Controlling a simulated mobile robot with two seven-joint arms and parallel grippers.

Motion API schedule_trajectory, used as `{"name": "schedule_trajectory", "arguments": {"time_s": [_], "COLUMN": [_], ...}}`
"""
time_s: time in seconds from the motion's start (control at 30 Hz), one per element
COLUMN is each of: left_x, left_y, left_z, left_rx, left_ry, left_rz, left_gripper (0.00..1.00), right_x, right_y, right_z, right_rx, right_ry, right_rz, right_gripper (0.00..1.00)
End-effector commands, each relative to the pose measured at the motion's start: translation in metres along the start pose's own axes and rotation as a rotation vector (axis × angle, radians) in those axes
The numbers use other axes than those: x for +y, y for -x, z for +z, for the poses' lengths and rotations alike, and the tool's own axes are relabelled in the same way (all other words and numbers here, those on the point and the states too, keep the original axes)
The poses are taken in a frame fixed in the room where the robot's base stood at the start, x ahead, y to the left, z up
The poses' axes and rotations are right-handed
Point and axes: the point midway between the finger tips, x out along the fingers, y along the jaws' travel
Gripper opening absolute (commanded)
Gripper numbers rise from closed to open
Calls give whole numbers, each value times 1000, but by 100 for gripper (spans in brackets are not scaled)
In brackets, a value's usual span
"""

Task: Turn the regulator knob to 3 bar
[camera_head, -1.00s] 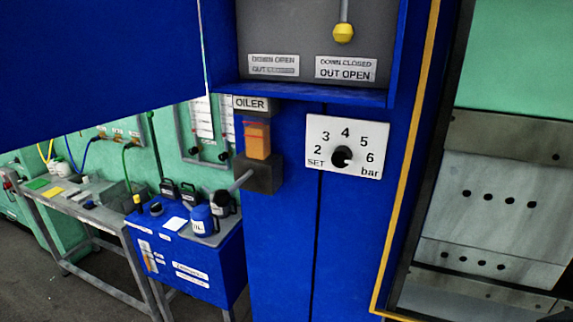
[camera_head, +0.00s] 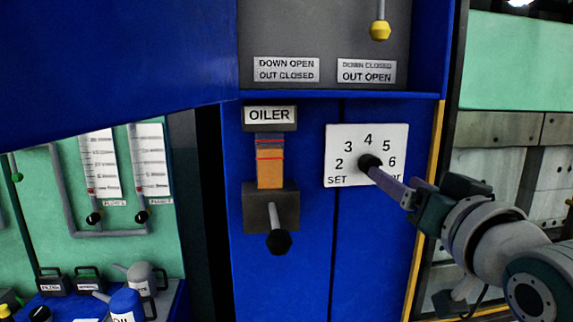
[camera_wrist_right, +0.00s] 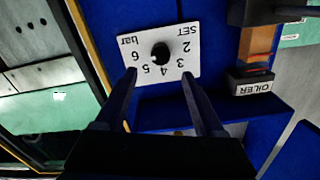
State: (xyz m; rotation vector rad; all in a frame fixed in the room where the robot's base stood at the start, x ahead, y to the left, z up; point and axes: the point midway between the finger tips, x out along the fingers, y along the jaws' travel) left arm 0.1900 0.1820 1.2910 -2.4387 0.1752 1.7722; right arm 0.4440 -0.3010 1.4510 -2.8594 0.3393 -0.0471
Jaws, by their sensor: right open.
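The black regulator knob (camera_head: 369,161) sits in the middle of a white dial plate (camera_head: 338,134) marked 2 to 6, with SET and bar, on the blue press front. My right gripper (camera_head: 376,175) reaches in from the right, its fingers close to the knob and overlapping it in the head view. In the right wrist view the plate (camera_wrist_right: 185,25) appears upside down. There the knob (camera_wrist_right: 159,54) shows between the lines of the two spread fingers of the right gripper (camera_wrist_right: 159,71), with nothing held. The knob's pointer direction cannot be read clearly. My left gripper is not in view.
An oiler (camera_head: 270,171) with a black-knobbed lever (camera_head: 278,242) projects left of the dial. A yellow-tipped lever (camera_head: 380,31) hangs in the grey recess above. Cans (camera_head: 128,304) stand at lower left. The blue panel below the dial is clear.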

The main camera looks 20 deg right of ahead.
Motion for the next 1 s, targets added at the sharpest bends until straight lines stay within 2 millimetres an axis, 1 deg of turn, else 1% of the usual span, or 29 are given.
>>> {"name": "schedule_trajectory", "arguments": {"time_s": [0.03, 0.2, 0.3, 0.43, 0.6, 0.87, 0.9, 1.0], "left_x": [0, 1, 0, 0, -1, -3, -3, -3], "left_y": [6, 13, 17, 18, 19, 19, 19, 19], "left_z": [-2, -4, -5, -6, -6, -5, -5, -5], "left_rx": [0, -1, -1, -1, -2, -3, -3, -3], "left_ry": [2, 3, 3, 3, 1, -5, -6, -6], "left_rz": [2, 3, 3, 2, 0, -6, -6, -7], "left_gripper": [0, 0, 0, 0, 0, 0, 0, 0], "right_x": [-1, -1, -1, -1, 0, 0, 0, 0], "right_y": [-9, -38, -52, -66, -74, -75, -75, -74], "right_z": [-4, -3, -3, -1, 0, 0, 0, 0], "right_rx": [0, -1, -1, -1, -1, -1, -1, -1], "right_ry": [1, 2, 2, 2, 3, 2, 2, 2], "right_rz": [0, 0, 0, 0, 0, 0, 0, 0], "right_gripper": [71, 71, 71, 71, 71, 71, 70, 59]}}
